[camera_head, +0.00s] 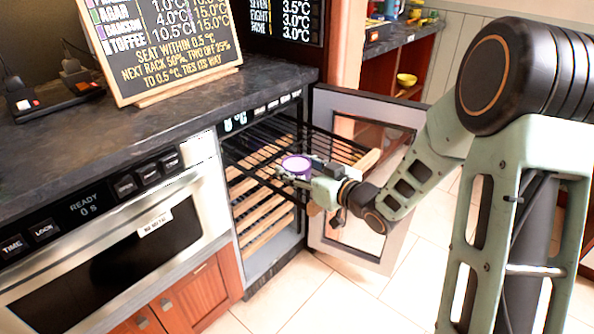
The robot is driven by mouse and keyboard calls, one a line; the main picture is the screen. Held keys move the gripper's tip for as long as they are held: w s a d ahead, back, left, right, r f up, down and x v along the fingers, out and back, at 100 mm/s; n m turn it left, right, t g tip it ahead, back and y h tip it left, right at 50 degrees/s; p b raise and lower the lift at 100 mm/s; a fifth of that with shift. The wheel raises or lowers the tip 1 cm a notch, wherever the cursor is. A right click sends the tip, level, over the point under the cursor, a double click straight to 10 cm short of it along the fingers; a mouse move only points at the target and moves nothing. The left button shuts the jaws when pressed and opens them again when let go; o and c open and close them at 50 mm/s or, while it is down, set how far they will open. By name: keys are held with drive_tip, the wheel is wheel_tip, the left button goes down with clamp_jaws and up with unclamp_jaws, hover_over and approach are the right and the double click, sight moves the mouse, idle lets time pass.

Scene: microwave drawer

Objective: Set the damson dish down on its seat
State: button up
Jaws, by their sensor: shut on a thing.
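The damson dish (296,163) is a small purple round dish, roughly level, at the front of the open rack cooler (240,213). My gripper (291,177) reaches in from the right and is shut on the dish. The dish appears over a dark wire rack (334,147) that is pulled out toward the open door. Whether the dish touches the rack cannot be told. Several wood-fronted racks (264,232) lie below, inside the cooler. My gripper and wrist hide part of the rack and the dish's lower side.
The cooler's glass door (363,250) stands open behind my forearm. A microwave drawer (130,255) is at left under a dark counter (75,145). A chalkboard (165,45) lists Damson with 4.0 °C. Tiled floor (335,300) is clear in front.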

drive_tip(key=shift+r, duration=0.1)
drive_tip(key=shift+f, duration=0.2)
drive_tip(key=o, duration=1.4)
drive_tip(key=shift+r, duration=0.25)
drive_tip(key=p+v, duration=0.2)
drive_tip(key=v, duration=0.8)
drive_tip(key=shift+s+d+p, duration=0.2)
drive_tip(key=shift+d+p, duration=0.15)
drive_tip(key=shift+s+d+r, duration=0.1)
drive_tip(key=shift+s+d, duration=0.25)
drive_tip(key=shift+s, duration=0.2)
